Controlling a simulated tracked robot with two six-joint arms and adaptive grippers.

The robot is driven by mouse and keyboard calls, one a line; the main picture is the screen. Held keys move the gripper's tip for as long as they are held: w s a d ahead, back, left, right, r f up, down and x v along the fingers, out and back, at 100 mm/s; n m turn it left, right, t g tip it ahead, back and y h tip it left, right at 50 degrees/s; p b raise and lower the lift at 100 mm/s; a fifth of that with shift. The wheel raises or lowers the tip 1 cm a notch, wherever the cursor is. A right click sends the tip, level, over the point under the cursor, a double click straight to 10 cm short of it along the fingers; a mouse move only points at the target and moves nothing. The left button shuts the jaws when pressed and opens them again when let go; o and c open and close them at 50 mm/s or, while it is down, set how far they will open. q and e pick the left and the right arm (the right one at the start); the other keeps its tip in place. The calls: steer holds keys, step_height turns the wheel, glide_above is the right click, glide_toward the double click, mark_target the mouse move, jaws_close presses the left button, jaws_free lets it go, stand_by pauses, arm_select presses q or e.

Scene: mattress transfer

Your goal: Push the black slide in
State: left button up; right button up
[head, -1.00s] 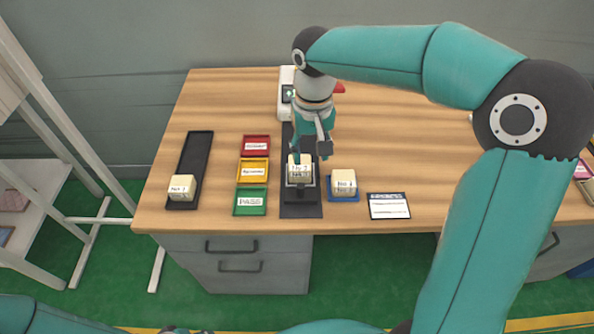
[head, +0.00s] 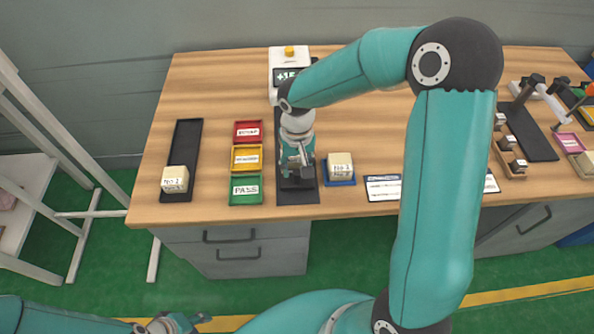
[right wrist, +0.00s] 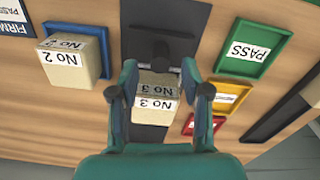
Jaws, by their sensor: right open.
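The black slide (head: 297,197) is a dark track running from the white display unit toward the desk's front edge. In the right wrist view its black carriage (right wrist: 160,55) carries a cream block labelled No 3 (right wrist: 155,88). My right gripper (head: 297,166) is over the carriage and hides the block in the head view. In the right wrist view its fingers (right wrist: 163,95) are open, one on each side of the block; contact cannot be told. My left gripper (head: 182,324) is low at the bottom left, away from the desk; its jaw is unclear.
Red (head: 247,131), yellow (head: 235,158) and green PASS (head: 233,191) trays stand left of the slide. A block on a blue tray (head: 340,183) is close on its right. The display unit (head: 279,55) is behind. A dark tray (head: 189,135) with a block lies further left.

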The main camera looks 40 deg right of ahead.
mark_target(297, 172)
steer(key=shift+f, duration=1.75)
jaws_close()
